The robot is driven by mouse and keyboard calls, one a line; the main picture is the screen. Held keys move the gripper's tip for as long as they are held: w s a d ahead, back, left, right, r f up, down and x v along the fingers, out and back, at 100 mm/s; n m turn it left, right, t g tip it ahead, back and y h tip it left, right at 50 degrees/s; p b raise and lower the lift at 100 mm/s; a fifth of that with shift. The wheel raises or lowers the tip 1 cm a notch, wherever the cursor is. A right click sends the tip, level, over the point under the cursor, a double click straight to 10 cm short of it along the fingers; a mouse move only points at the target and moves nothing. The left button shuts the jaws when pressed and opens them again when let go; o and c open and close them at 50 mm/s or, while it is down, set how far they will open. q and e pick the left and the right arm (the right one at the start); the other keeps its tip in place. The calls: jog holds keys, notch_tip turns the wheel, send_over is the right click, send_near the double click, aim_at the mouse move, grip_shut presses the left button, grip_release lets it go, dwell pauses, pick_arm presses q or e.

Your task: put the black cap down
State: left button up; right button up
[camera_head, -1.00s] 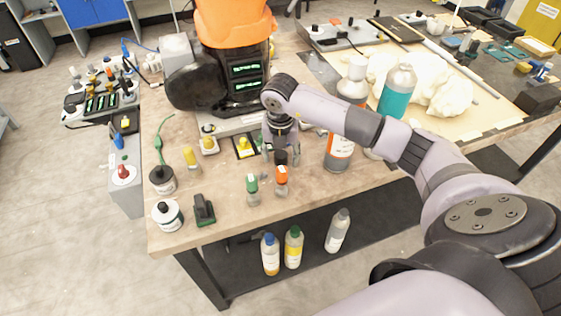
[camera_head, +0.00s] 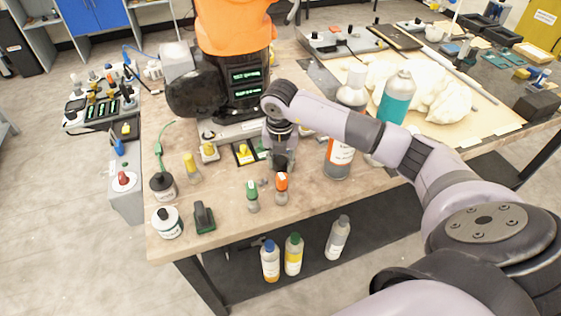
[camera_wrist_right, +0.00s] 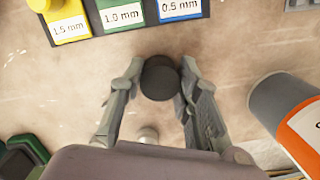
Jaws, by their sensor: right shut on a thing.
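My right gripper (camera_head: 283,163) is over the front middle of the wooden table (camera_head: 230,215), pointing down, behind two small bottles. In the right wrist view, its two fingers (camera_wrist_right: 160,85) are on either side of a round black cap (camera_wrist_right: 160,79), shut on it near the fingertips. The cap is seen from above, with bare tabletop around it. I cannot tell whether its underside touches the table. In the head view the cap is hard to make out against the dark gripper. My left gripper is out of view.
A green-capped bottle (camera_head: 252,197) and an orange-capped bottle (camera_head: 281,190) stand just in front of the gripper. A bottle with an orange label (camera_head: 339,157) stands to its right. Blocks labelled by size, such as 1.0 mm (camera_wrist_right: 122,14), lie behind. The front right tabletop is clear.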

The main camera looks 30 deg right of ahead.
aim_at(281, 160)
notch_tip(281, 160, up, 20)
jog(key=s+a+f+m+g, duration=0.1)
jog(key=s+a+f+m, duration=0.4)
jog(key=m, duration=0.9)
jog(key=s+a+f+m+g, duration=0.1)
jog(key=s+a+f+m, duration=0.4)
jog(key=m, duration=0.9)
jog(key=shift+s+a+m+g+y, duration=0.35)
jog(key=shift+s+a, duration=1.3)
jog(key=shift+s, duration=0.8)
jog(key=shift+f, duration=0.1)
